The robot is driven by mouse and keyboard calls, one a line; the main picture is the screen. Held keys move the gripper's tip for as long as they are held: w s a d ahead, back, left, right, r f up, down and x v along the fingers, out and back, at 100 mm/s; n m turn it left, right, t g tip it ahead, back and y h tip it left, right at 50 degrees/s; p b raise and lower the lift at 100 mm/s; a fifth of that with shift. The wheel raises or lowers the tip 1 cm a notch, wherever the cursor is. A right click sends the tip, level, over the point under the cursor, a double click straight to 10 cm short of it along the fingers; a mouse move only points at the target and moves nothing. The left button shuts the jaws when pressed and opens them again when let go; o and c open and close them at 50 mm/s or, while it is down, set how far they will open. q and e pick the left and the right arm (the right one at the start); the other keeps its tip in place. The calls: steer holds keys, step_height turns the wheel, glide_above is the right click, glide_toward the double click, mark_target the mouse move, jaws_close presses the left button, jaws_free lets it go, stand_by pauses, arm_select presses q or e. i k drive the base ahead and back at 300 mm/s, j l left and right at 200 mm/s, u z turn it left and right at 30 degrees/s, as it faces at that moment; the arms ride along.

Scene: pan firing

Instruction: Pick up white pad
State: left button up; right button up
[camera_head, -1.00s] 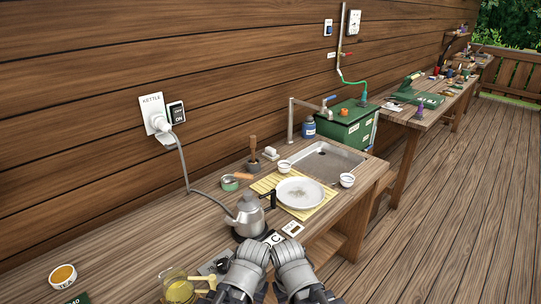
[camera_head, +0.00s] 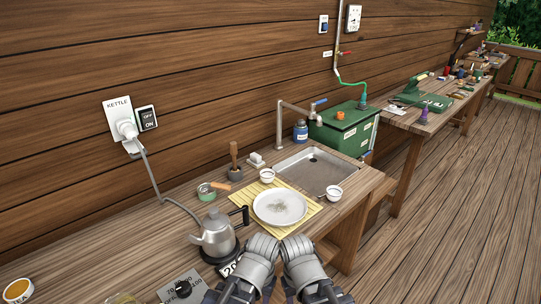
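A small white block (camera_head: 256,159), which looks like the white pad, sits on the wooden worktable behind the plate and left of the sink. It is small in the view, and a darker base shows under it. My two grey arms show side by side at the bottom middle, in front of the plate and well apart from the block. I see rounded, ribbed arm parts there but no gripper fingers. Nothing touches the block.
A white plate (camera_head: 280,206) lies on a yellow mat (camera_head: 309,216), with white cups (camera_head: 334,193) (camera_head: 267,175) nearby. A metal kettle (camera_head: 214,234) stands left of it. A mortar with pestle (camera_head: 235,172) is beside the block. A sink (camera_head: 312,172) lies right.

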mark_target(255, 161)
steer(key=i+l, duration=0.25)
steer(key=l, duration=0.2)
steer(key=i+l, duration=0.25)
steer(key=l, duration=0.15)
steer(key=i+l, duration=0.3)
steer(key=l, duration=0.15)
steer(key=i+l, duration=0.25)
steer(key=l, duration=0.15)
steer(key=i+l, duration=0.25)
steer(key=l, duration=0.2)
steer(key=i+l, duration=0.25)
steer(key=l, duration=0.15)
steer(key=i+l, duration=0.3)
steer(key=l, duration=0.15)
steer(key=u, duration=1.55)
